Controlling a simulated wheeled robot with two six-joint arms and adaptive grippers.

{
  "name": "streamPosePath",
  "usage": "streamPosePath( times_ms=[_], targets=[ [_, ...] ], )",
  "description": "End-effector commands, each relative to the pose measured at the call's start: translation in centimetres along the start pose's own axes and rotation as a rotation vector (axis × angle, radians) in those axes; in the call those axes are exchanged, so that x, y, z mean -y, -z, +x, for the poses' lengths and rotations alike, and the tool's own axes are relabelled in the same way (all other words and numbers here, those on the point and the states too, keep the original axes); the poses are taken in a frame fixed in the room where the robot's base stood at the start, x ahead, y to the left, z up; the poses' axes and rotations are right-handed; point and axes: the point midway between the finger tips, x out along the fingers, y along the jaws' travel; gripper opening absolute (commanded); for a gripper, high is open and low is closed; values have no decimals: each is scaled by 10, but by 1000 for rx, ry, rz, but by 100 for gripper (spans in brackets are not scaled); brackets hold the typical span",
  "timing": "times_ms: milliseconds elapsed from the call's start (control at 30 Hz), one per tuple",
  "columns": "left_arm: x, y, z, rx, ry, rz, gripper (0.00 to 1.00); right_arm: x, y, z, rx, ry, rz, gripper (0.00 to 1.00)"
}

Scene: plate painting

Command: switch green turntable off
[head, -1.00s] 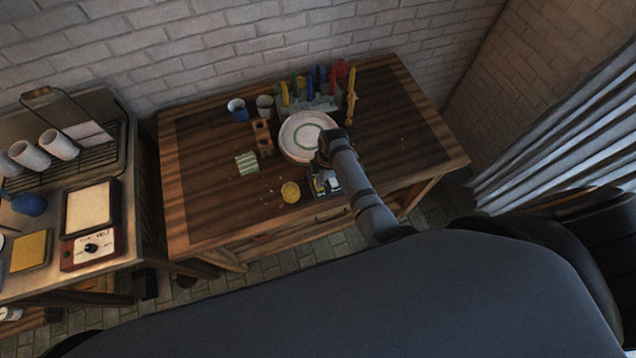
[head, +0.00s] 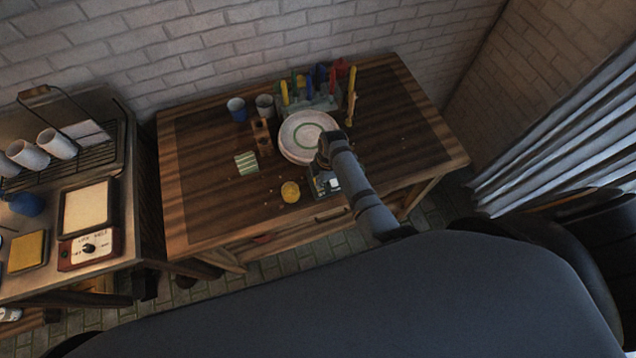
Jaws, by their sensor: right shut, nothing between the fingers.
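The turntable stands on the wooden table, with a white plate (head: 302,126) on top that bears a green ring. Its control box (head: 318,187) is at the front of the plate, partly hidden by my right arm. My right gripper (head: 322,172) is over the control box, at the plate's front right edge. Its fingers point down and are mostly hidden by the wrist; it is shut with nothing in it. I cannot tell whether it touches the switch. My left gripper is not in view.
A rack of coloured paint tools (head: 312,95) stands behind the plate. The table's right side (head: 400,120) is clear.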

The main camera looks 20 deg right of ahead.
Motion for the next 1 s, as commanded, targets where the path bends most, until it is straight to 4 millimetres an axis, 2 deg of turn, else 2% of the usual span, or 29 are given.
streamPosePath(
  times_ms=[467,800,1000],
  targets=[
    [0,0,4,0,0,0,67,0,-1,6,0,1,0,0],
    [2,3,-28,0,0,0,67,0,3,-23,0,0,0,0],
    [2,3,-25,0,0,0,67,0,6,-36,0,-2,0,0]
  ],
)
